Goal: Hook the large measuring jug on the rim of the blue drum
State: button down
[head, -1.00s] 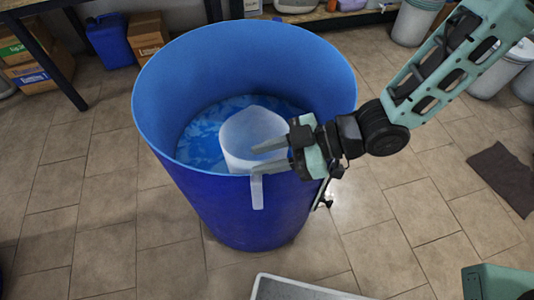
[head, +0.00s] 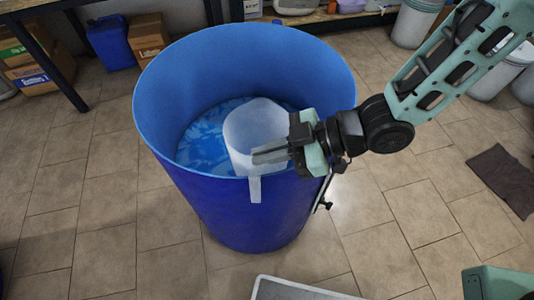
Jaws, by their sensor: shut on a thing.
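The large measuring jug (head: 250,128) is translucent white and sits inside the mouth of the blue drum (head: 225,212), against its near wall. Its handle (head: 255,189) hangs down on the outside of the drum's near rim, so the jug straddles the rim. My gripper (head: 270,155) reaches in from the right at rim height. Its fingers are shut on the jug near the rim. The exact contact between handle and rim is partly hidden by the fingers. Blue-and-white contents show low in the drum.
A dark mat (head: 503,178) lies on the tiled floor at right. A grey-edged tray or panel (head: 300,290) is at the bottom. A blue canister (head: 109,42) and cardboard boxes (head: 148,36) stand behind at left. Pale bins (head: 414,22) stand at back right.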

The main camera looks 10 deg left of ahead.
jog(key=shift+r, duration=0.35)
notch_tip(320, 180, up, 13)
jog(key=p, duration=1.2)
jog(key=shift+r, duration=0.25)
notch_tip(320, 180, up, 5)
jog(key=p, duration=0.5)
